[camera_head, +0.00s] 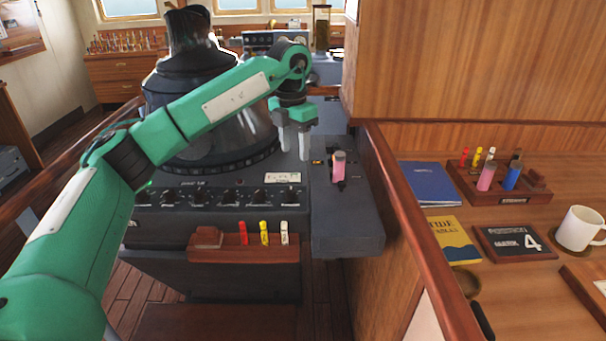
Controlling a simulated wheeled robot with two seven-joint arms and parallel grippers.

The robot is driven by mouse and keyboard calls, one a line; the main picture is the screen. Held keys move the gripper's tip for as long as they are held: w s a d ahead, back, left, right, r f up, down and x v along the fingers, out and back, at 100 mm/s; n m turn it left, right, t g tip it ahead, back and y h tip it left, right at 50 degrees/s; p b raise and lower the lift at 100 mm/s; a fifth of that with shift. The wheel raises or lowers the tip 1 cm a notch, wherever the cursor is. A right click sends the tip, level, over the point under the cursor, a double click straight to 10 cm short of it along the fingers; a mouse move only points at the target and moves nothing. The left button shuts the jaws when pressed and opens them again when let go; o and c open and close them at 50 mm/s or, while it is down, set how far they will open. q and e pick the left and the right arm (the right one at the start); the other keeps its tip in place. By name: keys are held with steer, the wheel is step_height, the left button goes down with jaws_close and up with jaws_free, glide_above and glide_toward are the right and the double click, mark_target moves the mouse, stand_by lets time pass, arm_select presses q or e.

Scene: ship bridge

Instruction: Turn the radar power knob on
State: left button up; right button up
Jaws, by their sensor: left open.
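The grey radar console (250,172) stands in front of me, with a large black hooded scope (212,125) on top. A row of small black knobs (199,195) runs along its front panel. I cannot read which one is the radar power knob, nor how it is set. A small white label (282,178) sits above the right end of the row. My green left arm reaches across from the left. My left gripper (294,152) points down, open and empty, above the right part of the console, behind the label and knob row. My right gripper is not in view.
A wooden rack (215,252) with red, yellow and white markers hangs below the knobs. A pink-handled lever (338,168) stands on the side console (345,222). A wooden rail (410,225) separates the desk at right, holding books, a pen tray (510,198) and a mug (580,228).

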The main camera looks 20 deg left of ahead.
mark_target(291, 189)
arm_select(q)
steer(key=f, duration=0.3)
steer(key=a+f+p, duration=0.1)
steer(key=f, duration=0.3)
steer(key=f+p, duration=0.1)
steer(key=f, duration=0.3)
steer(key=shift+s+a, duration=0.15)
steer(key=shift+f+p, duration=0.3)
steer(key=shift+f, duration=0.45)
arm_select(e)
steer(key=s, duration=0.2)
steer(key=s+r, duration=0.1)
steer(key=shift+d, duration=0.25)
arm_select(q)
steer(key=c, duration=1)
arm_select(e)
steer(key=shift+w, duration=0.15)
